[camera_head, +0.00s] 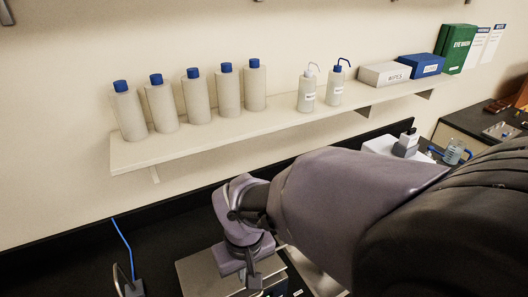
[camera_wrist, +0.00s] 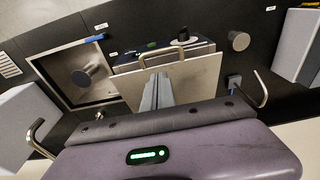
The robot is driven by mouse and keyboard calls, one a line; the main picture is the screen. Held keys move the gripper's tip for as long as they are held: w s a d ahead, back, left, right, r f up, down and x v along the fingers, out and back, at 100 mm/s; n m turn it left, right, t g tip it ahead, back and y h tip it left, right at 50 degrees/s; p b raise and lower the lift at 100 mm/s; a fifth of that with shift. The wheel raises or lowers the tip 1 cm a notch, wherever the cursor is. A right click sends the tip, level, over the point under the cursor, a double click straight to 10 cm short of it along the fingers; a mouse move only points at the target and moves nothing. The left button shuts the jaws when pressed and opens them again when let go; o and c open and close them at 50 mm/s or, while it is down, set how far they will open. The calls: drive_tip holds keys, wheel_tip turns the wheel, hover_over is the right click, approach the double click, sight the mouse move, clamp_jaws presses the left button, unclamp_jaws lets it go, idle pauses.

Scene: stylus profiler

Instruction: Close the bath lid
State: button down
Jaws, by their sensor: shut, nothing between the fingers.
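The bath lid (camera_wrist: 195,80) is a flat pale plate with a tan bar handle (camera_wrist: 163,54) along its edge nearest the bath's front panel. The dark bath body (camera_wrist: 130,66), with a green display and a black knob, shows past that edge. I cannot tell whether the lid lies fully flat. My gripper (camera_wrist: 160,78) is shut and empty over the lid, just short of the handle in the wrist view; contact is unclear. In the head view, my gripper (camera_head: 253,282) is over the pale lid top (camera_head: 203,272), partly hiding it.
A steel sink (camera_wrist: 68,90) lies left of the bath in the wrist view. A wall shelf (camera_head: 190,137) with several bottles runs above the bench in the head view.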

drive_tip(key=f, duration=0.5)
drive_tip(key=f+b, duration=0.1)
drive_tip(key=f, duration=0.2)
drive_tip(key=shift+s+d, duration=0.2)
drive_tip(key=shift+s, duration=0.05)
drive_tip(key=f+b, duration=0.1)
drive_tip(key=s+f+b, duration=0.1)
drive_tip(key=f+b, duration=0.1)
drive_tip(key=d+f+b, duration=0.1)
drive_tip(key=f+b, duration=0.1)
drive_tip(key=shift+s, duration=0.25)
drive_tip(key=shift+r, duration=0.1)
